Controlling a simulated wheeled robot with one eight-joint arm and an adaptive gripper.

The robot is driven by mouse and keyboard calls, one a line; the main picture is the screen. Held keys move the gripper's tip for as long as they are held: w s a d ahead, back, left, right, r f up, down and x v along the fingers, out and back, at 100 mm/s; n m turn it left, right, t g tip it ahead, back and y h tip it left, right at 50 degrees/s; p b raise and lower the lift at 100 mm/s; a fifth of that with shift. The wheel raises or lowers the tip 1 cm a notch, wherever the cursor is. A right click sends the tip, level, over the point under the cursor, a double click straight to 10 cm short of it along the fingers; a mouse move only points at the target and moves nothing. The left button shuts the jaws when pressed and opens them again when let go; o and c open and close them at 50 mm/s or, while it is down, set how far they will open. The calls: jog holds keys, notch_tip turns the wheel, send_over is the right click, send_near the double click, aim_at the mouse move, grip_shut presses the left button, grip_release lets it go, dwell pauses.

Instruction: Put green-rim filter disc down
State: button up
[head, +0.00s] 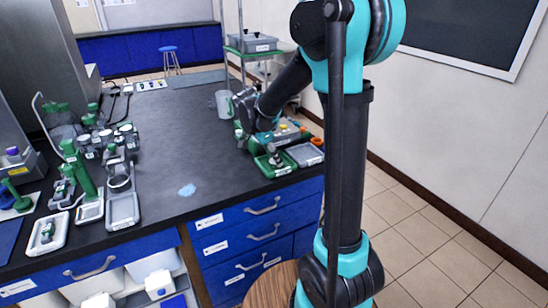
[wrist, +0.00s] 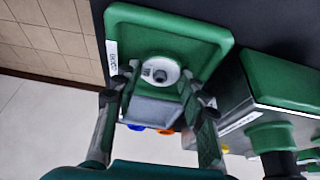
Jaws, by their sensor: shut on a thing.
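My gripper (wrist: 158,88) reaches over a green-rimmed tray (wrist: 215,27) in the wrist view. Its two fingers stand on either side of a small round whitish disc (wrist: 160,62) with a dark centre, and are shut on it. I take this for the filter disc; its green rim cannot be made out. The disc appears against the tray's floor; whether it touches the floor cannot be told. In the head view my gripper (head: 273,156) is low over the green tray (head: 268,171) at the bench's right front corner, and the disc cannot be made out.
A grey tray (head: 304,155) sits right beside the green one, with an orange item (head: 317,142) behind it. A green-topped block (wrist: 285,78) stands close to the right in the wrist view. Green-and-grey apparatus (head: 85,170) crowds the left of the bench.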

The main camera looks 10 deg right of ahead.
jog(key=shift+f, duration=0.1)
jog(key=o, duration=0.6)
jog(key=shift+c, duration=0.2)
jog(key=v, duration=1.2)
jog(key=s+d+f+n+t+y, duration=0.1)
jog(key=s+d+f+n+y, duration=0.1)
jog(key=s+d+f+n, duration=0.2)
jog(key=s+d+f+n+t+y, duration=0.1)
jog(key=s+d+f+n, duration=0.4)
jog(key=s+f+n, duration=0.5)
jog(key=s+f+y, duration=0.1)
jog(key=s+f, duration=0.2)
jog(key=s, duration=0.3)
jog(key=shift+s+f+t, duration=0.25)
jog(key=shift+s+t, duration=0.05)
jog(key=shift+t, duration=0.1)
